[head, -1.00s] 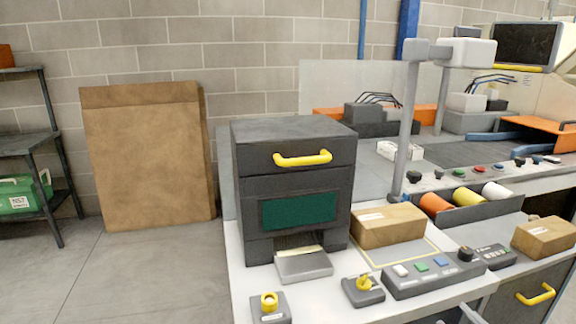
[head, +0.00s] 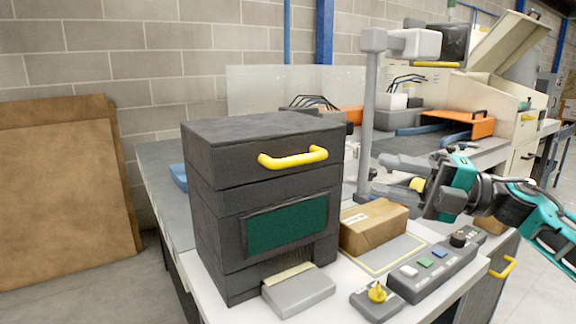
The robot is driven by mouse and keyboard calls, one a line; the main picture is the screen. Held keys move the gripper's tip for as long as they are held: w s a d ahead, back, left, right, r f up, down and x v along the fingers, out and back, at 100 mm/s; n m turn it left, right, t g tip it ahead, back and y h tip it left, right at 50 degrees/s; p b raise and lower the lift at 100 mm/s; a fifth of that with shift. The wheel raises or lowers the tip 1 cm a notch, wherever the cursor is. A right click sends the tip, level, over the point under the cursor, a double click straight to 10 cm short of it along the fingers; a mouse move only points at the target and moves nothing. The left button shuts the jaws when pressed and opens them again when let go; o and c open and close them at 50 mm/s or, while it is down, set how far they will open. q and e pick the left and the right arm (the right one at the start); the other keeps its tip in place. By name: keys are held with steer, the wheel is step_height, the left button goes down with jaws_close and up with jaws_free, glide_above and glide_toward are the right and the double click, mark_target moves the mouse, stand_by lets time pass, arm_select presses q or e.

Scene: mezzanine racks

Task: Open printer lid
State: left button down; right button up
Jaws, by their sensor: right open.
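The dark grey printer (head: 215,230) stands on the white bench at the left of centre. Its lid (head: 225,150) is the top section and lies closed. A yellow handle (head: 293,159) is fixed to the lid's front, above a green window. My right gripper (head: 395,172) comes in from the right, above and behind the brown box. It is open and stands clear of the printer, well to the right of the handle. My left gripper is not in view.
A brown box (head: 374,228) sits right of the printer, with a button panel (head: 432,268) in front of it. A knob switch (head: 377,298) is near the bench front. A grey post (head: 366,120) rises behind the box. A large brown board (head: 65,190) leans on the wall.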

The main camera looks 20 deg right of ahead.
mark_target(310, 161)
steer(key=shift+p+x, duration=1.05)
steer(key=shift+x, duration=5.35)
steer(key=shift+s, duration=0.1)
jaws_close()
